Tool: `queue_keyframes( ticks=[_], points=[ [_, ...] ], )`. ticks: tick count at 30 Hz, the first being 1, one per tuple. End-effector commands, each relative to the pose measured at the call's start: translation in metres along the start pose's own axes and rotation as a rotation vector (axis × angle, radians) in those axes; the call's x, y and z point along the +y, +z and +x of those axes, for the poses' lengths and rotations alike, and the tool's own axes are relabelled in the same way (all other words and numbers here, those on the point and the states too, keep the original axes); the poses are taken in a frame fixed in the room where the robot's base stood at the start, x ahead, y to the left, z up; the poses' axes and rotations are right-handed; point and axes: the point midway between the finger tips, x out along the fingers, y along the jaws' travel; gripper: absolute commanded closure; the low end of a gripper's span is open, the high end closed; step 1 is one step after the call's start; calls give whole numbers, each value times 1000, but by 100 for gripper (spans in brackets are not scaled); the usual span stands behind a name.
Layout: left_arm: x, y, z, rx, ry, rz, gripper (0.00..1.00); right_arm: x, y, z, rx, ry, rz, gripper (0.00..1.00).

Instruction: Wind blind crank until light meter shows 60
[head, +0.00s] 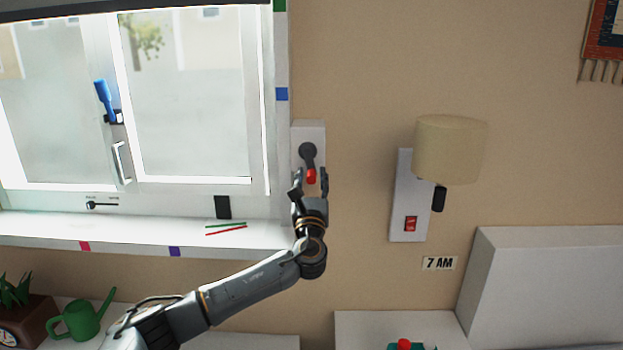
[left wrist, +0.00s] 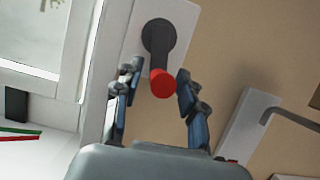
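The blind crank is a dark arm (head: 308,152) on a white wall plate (head: 316,130) right of the window, with a red knob (head: 311,176) hanging downward. My left gripper (head: 311,174) is open from below, one finger on each side of the knob. The left wrist view shows the red knob (left wrist: 162,84) between the fingertips (left wrist: 157,82), closer to the right one; a gap shows on the left. The blind's dark lower edge (head: 130,9) is at the window top. A dial (head: 8,338), perhaps the light meter, is on the brown planter, cut off; its reading is illegible.
A wall lamp (head: 450,150) with a red switch (head: 411,223) is right of the crank. The white sill (head: 130,228) is below the window. A green watering can (head: 82,320) stands lower left. Wall between crank and lamp is clear.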

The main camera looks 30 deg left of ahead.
Motion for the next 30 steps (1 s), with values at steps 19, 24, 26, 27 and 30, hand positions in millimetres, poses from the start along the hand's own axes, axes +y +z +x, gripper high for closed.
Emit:
queue_keyframes(
  ticks=[19, 24, 26, 27, 30],
  points=[
    [-5, -1, -1, 0, 36, -86, 100, 2, 1, 9, -1, 3, -1, 53],
    [-12, 1, 0, -1, 81, -201, 100, 4, 2, 19, -1, 5, -2, 53],
    [-15, 2, 0, -1, 102, -250, 100, 4, 3, 23, -1, 6, -2, 53],
    [-16, 3, 1, -1, 116, -283, 100, 4, 3, 25, -1, 6, -2, 53],
    [-21, 5, 2, 0, 152, -372, 100, 4, 3, 30, -1, 6, -2, 53]
  ],
)
